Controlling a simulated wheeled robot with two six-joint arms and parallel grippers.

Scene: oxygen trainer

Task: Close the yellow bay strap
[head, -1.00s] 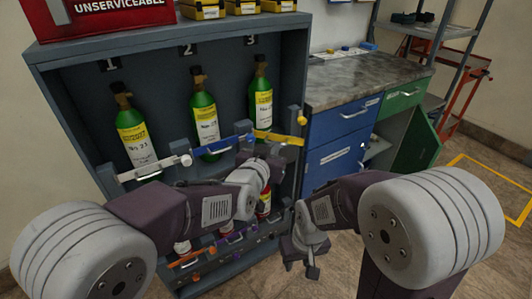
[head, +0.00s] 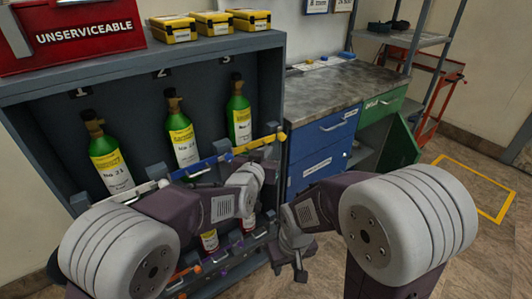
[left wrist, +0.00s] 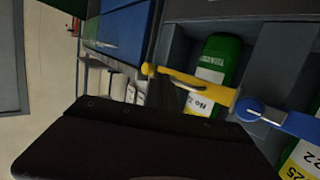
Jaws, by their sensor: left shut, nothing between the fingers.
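The yellow bay strap (head: 262,142) crosses in front of the green bottle (head: 238,108) in bay 3, its right end at the yellow knob (head: 281,136) on the bay's right edge. In the left wrist view the strap (left wrist: 212,92) spans the bottle, with a handle on its front and its end by the yellow knob (left wrist: 148,69). I cannot tell whether it is latched. My left gripper (head: 264,167) is shut and empty, just below the strap in the head view, partly hidden by its wrist. My right gripper (head: 300,272) hangs lower right, clear of the strap.
A blue strap (head: 213,160) and a white strap (head: 120,193) cross bays 2 and 1. Red-bodied bottles (head: 209,240) stand lower, behind other straps. A blue drawer cabinet (head: 318,165) stands right of the rack.

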